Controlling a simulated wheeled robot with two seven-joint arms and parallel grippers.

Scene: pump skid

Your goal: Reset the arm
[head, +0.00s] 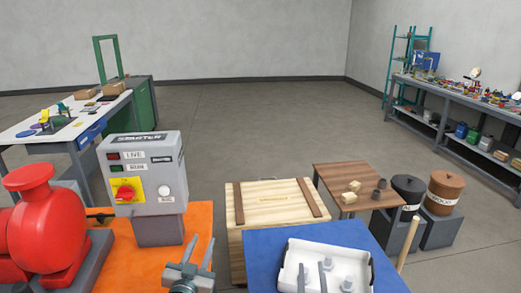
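My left gripper (199,256) shows at the bottom, over the orange top in front of the grey starter box. Its two fingers stand apart with nothing seen between them. My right gripper (311,273) shows at the bottom centre as two dark fingers, apart, in front of or over the white tray (283,270). I see nothing held between them. The starter box (170,150) stands upright, with a red rotary handle (124,193) on a yellow plate and a white button (166,193). Most of both arms is out of view.
A red pump (45,225) stands at the left on the orange top (200,225). The tray rests on a blue surface (262,252). Behind are a wooden crate (275,203), a brown table (350,175) and two bins (408,190). Workbenches stand far left and right; the floor between is clear.

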